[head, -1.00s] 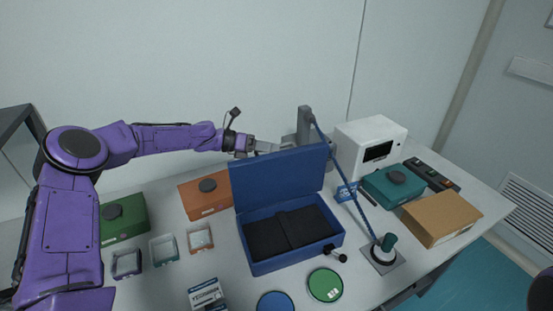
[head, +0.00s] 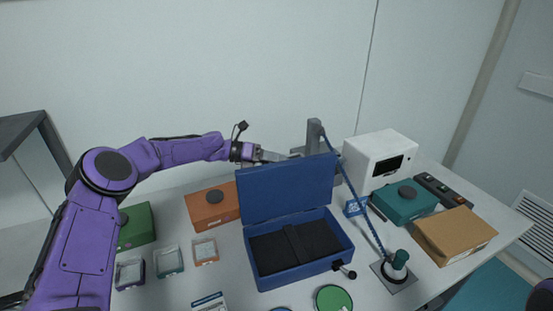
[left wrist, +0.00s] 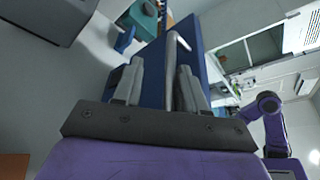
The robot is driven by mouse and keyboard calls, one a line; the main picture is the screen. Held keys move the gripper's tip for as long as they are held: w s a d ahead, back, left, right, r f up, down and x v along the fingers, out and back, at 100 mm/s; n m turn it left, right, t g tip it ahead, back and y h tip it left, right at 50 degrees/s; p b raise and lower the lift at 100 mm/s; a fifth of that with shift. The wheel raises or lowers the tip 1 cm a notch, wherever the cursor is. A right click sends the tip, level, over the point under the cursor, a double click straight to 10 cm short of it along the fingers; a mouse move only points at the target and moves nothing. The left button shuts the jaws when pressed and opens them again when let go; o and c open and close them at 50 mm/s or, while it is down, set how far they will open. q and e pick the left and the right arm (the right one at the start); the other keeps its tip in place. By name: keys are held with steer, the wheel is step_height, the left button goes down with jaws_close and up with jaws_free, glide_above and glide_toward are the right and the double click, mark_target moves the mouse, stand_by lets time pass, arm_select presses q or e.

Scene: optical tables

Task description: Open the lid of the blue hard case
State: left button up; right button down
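The blue hard case (head: 303,272) stands on the table with its lid (head: 288,188) raised about upright at the rear. Its dark foam interior shows. My left gripper (head: 276,156) is behind the lid's top edge, with its fingertips partly hidden. In the left wrist view the two fingers (left wrist: 160,85) are apart, with the blue lid (left wrist: 211,82) beyond and beside them. A pale grey bar (left wrist: 172,60) shows between the fingers; I cannot tell whether they touch it. My right gripper does not show.
A grey post (head: 314,137) and white box instrument (head: 379,158) stand behind and right of the case. An orange box (head: 208,213) and a green box (head: 135,228) are left. A teal box (head: 404,203), cardboard box (head: 453,236) and corded stand (head: 395,268) are right.

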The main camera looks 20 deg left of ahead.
arm_select(q)
steer(key=shift+a+f, duration=0.1)
steer(key=b+v, duration=0.3)
steer(key=v, duration=0.7)
steer(key=shift+a, duration=0.15)
steer(key=shift+s, duration=0.1)
